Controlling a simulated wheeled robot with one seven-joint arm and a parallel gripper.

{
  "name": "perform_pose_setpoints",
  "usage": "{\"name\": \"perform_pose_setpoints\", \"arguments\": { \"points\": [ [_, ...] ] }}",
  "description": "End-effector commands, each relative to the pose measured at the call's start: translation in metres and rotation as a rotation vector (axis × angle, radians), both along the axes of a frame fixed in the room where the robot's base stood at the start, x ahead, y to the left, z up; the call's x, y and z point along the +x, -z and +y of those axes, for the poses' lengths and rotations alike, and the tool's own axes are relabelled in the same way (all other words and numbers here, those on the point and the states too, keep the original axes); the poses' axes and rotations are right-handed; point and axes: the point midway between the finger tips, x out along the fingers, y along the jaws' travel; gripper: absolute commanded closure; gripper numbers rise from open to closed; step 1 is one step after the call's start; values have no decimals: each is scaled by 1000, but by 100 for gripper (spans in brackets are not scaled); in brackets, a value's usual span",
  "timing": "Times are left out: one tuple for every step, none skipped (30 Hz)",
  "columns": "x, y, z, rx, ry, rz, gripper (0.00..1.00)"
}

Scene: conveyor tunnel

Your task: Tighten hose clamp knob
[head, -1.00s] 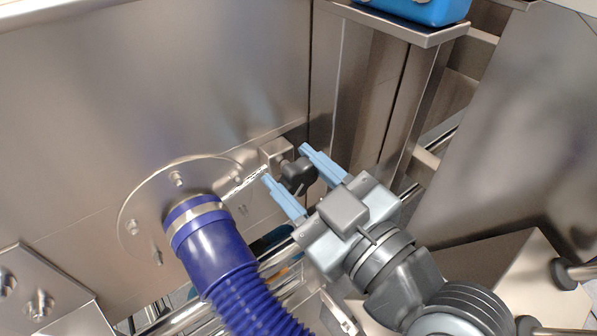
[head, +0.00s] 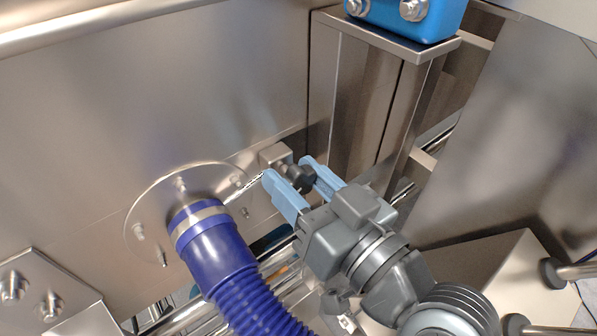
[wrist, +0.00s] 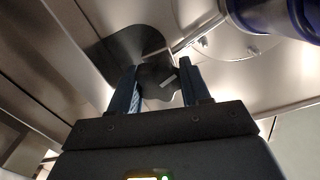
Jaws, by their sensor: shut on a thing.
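The black clamp knob (head: 299,179) sits on a metal block (head: 275,156) on the steel wall, right of the blue hose (head: 222,255). The hose ends in a metal band (head: 196,221) at a round flange. My gripper (head: 294,176) has its blue fingers shut on the knob, one on each side. In the wrist view the dark knob (wrist: 158,80) shows between the two fingertips, with a pale mark on its face. The near finger hides part of the knob in the head view.
A blue box (head: 410,15) with bolts stands on a steel ledge (head: 385,40) above. A bolted steel plate (head: 45,295) is at lower left. Rails run below the flange. A steel panel (head: 510,130) stands to the right.

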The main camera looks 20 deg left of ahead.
Motion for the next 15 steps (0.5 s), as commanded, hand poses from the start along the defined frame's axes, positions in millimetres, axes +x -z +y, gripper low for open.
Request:
{"name": "perform_pose_setpoints", "arguments": {
  "points": [
    [1, -7, -1, 31, 3, 33, 84],
    [1, -7, -1, 45, 3, 57, 84],
    [1, -7, -1, 64, 3, 90, 84],
    [1, -7, -1, 79, 3, 115, 84],
    [1, -7, 0, 93, 3, 140, 84],
    [2, -7, -1, 114, 3, 172, 84],
    [2, -7, -1, 128, 3, 196, 84],
    [2, -7, 0, 142, 2, 222, 84],
    [2, -7, -1, 161, 3, 253, 84],
    [2, -7, -1, 176, 3, 278, 84],
    [2, -8, -1, 190, 2, 302, 84],
    [2, -8, -1, 209, 3, 335, 84],
    [2, -8, -1, 225, 3, 360, 84],
    [2, -8, -1, 240, 3, 385, 84],
    [3, -8, -1, 259, 4, 417, 84]
  ]
}}
